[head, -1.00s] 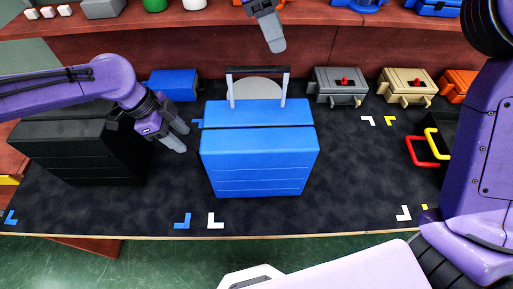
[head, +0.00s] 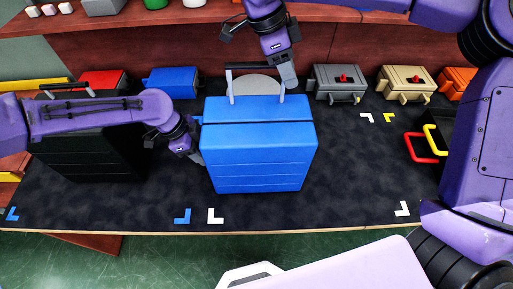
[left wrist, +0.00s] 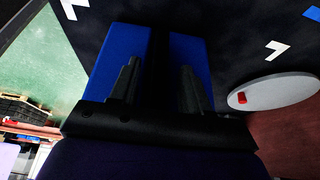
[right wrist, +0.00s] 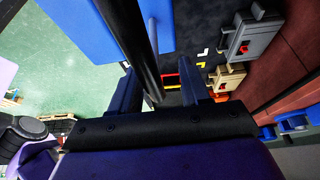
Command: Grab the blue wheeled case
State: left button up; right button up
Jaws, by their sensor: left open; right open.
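The blue wheeled case (head: 260,155) stands on the dark conveyor surface in the middle of the head view, its pull handle (head: 256,68) raised at the back. My left gripper (head: 197,150) is at the case's left side; in the left wrist view the open fingers (left wrist: 155,85) are before the blue side (left wrist: 122,58), and contact cannot be told. My right gripper (head: 288,78) is at the right end of the handle. In the right wrist view its open fingers (right wrist: 168,90) have the black handle bar (right wrist: 128,45) running between them.
A black case (head: 90,150) stands at left behind my left arm. Small blue (head: 172,83), red (head: 103,82), grey (head: 338,83) and tan (head: 405,84) toolboxes line the back. A grey disc (head: 258,86) is behind the handle.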

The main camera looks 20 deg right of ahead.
pick_arm(q)
jog(key=shift+s+r, duration=0.1)
jog(key=shift+s, duration=0.1)
grip_shut()
pick_arm(e)
jog(key=shift+s+r, duration=0.1)
jog(key=shift+s, duration=0.1)
grip_shut()
pick_arm(q)
jog(key=shift+w, duration=0.1)
pick_arm(e)
jog(key=shift+w, duration=0.1)
dwell(0.4)
